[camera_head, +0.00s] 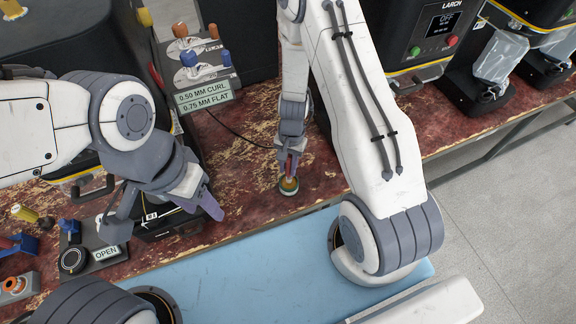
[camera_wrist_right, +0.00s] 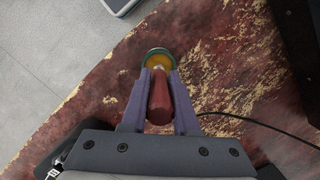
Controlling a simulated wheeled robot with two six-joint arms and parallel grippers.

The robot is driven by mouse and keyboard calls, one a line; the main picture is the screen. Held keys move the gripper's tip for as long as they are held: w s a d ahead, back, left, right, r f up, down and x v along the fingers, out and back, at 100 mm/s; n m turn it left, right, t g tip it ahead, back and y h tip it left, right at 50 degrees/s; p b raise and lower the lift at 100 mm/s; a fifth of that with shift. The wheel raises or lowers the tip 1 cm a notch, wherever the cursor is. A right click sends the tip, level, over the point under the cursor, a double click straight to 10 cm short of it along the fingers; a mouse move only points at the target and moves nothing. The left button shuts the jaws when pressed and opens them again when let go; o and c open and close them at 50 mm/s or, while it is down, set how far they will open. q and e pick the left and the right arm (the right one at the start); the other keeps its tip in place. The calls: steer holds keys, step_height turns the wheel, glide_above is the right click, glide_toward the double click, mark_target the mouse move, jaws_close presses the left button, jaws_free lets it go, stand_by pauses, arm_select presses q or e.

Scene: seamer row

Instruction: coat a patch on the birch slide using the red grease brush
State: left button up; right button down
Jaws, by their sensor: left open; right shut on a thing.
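My right gripper (camera_head: 290,165) is shut on the red grease brush, whose red handle (camera_wrist_right: 158,98) stands between its fingers in the right wrist view. The brush's lower end is at a small round green-rimmed pot (camera_head: 288,186) with a yellow inside (camera_wrist_right: 157,60) on the worn red bench top. I cannot tell how deep the bristles are in it. My left gripper (camera_head: 165,218) is open and empty, over the front of the dark machine at the left. No birch label is readable, and I cannot make out the birch slide.
A switch box (camera_head: 205,98) labelled 0.50 MM CURL and 0.75 MM FLAT stands behind the left gripper. A block marked OPEN (camera_head: 106,253) sits at the left. The LARCH machine (camera_head: 440,30) is at the back right. Bench around the pot is mostly clear; a thin cable lies behind.

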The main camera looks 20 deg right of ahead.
steer(key=shift+f+b, duration=0.55)
steer(key=shift+f, duration=0.05)
stand_by(1.3)
step_height(320, 180, up, 7)
steer(key=p, duration=0.6)
steer(key=shift+r, duration=0.1)
stand_by(0.7)
